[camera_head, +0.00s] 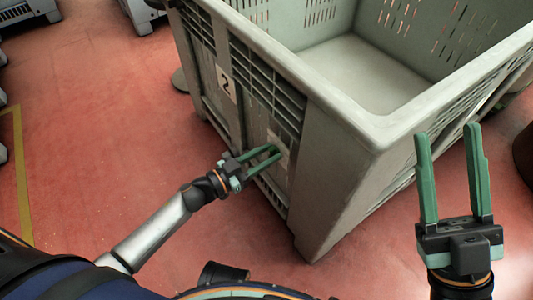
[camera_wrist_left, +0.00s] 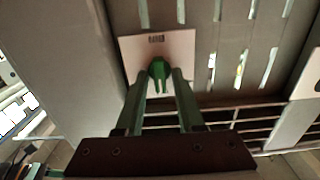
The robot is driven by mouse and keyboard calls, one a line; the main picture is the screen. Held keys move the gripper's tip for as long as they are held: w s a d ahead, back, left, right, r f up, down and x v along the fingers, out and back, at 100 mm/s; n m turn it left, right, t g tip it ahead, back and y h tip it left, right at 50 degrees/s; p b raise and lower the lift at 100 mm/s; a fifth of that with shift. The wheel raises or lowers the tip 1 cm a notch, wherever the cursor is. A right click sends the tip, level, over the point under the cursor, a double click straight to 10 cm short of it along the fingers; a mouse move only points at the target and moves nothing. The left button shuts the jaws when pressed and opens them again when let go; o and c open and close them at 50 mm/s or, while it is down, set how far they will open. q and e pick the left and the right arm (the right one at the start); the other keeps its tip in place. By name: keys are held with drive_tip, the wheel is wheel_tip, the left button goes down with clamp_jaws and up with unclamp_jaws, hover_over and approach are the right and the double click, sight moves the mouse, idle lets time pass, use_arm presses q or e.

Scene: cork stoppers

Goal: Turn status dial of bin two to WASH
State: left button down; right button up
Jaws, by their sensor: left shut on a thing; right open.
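Bin two (camera_head: 340,150) is a large grey-green plastic crate with a number 2 label (camera_head: 226,86) on its side. A pale dial plate (camera_head: 284,158) is on the same side, near its lower right part; the left wrist view shows it as a white plate (camera_wrist_left: 183,48) with small dark print that I cannot read. A green dial knob (camera_wrist_left: 157,68) sits on that plate, with a prong pointing down in that view. My left gripper (camera_head: 275,154) is shut on the knob, a finger on each side. My right gripper (camera_head: 446,130) is open and empty, in front of the crate's right side.
The crate is empty where I see inside, with slotted walls and a thick rim (camera_head: 330,88). The red floor (camera_head: 95,120) is clear to the left, with a yellow line (camera_head: 22,175) at the far left. Other grey units (camera_head: 28,10) stand at the top left.

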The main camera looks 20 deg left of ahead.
use_arm(q)
drive_tip(key=shift+m, duration=0.3)
drive_tip(key=shift+m+p, duration=0.4)
drive_tip(key=shift+m, duration=0.5)
drive_tip(key=m, duration=0.2)
drive_tip(key=shift+m, duration=0.3)
drive_tip(key=m, duration=0.3)
drive_tip(key=shift+s+d+m+p, duration=0.1)
drive_tip(key=shift+m+p, duration=0.2)
drive_tip(key=shift+p, duration=0.05)
drive_tip(key=shift+f+m, duration=0.15)
drive_tip(key=shift+m, duration=1.45)
drive_tip(key=c, duration=0.8)
unclamp_jaws()
drive_tip(key=shift+c, duration=0.2)
